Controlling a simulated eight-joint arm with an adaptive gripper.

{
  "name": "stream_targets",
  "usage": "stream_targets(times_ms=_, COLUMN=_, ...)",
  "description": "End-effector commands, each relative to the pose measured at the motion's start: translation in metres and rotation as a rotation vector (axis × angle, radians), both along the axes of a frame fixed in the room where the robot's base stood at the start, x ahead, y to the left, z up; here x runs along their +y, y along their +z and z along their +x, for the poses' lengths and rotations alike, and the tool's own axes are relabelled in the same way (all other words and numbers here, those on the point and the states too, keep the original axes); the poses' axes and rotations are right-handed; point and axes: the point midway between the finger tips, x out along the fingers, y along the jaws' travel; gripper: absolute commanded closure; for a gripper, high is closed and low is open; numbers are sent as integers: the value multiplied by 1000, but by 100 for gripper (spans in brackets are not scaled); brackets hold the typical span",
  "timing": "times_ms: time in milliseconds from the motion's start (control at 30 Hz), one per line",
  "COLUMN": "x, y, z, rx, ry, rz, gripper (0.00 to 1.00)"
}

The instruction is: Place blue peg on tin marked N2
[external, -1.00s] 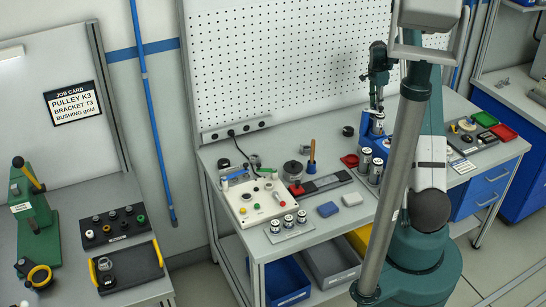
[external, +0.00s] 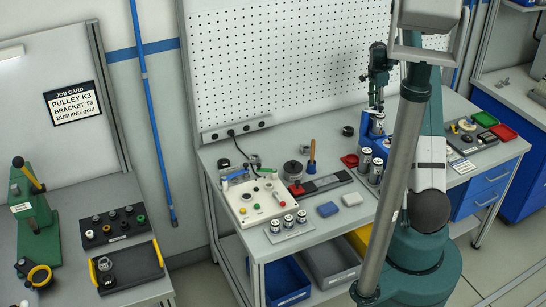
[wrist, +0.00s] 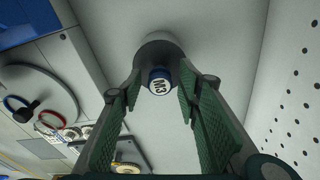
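My gripper (wrist: 160,82) shows in the wrist view with its green-padded fingers apart; it is open. I cannot pick out a blue peg with certainty.
A control panel (external: 252,204) stands left of the bench's middle. A dark tray (external: 130,268) lies on the left table. My arm hides part of the bench's right side.

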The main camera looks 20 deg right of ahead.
Motion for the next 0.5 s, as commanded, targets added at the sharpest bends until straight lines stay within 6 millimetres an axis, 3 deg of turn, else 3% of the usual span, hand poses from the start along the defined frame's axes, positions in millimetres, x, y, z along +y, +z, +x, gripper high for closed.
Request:
stream_targets(times_ms=267, x=2, y=16, z=0, rx=0, ry=0, rz=0, gripper=66)
stream_targets(times_ms=500, x=6, y=50, z=1, rx=0, ry=0, rz=0, gripper=66)
